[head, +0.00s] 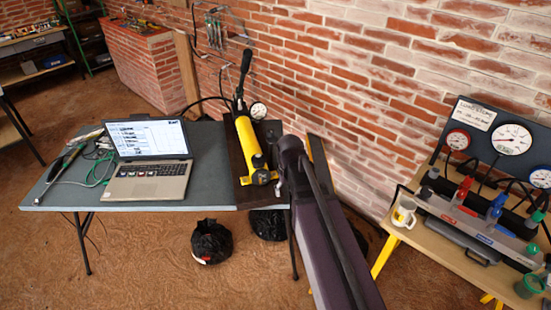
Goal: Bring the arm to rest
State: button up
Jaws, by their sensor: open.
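A dark grey link of my arm rises from the bottom edge, right of centre, in the head view. Its upper end is in front of the brick wall, just right of the yellow hand pump (250,148). In the picture the link overlaps the right end of the grey table (215,194). Whether it touches the table or wall cannot be told. My gripper is not visible in this view.
An open laptop (148,180) and cables lie on the table. Black bags (211,242) sit on the floor below. A brick wall (350,90) runs behind.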

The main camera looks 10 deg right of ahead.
jog(key=s, duration=0.8)
jog(key=shift+m, duration=0.3)
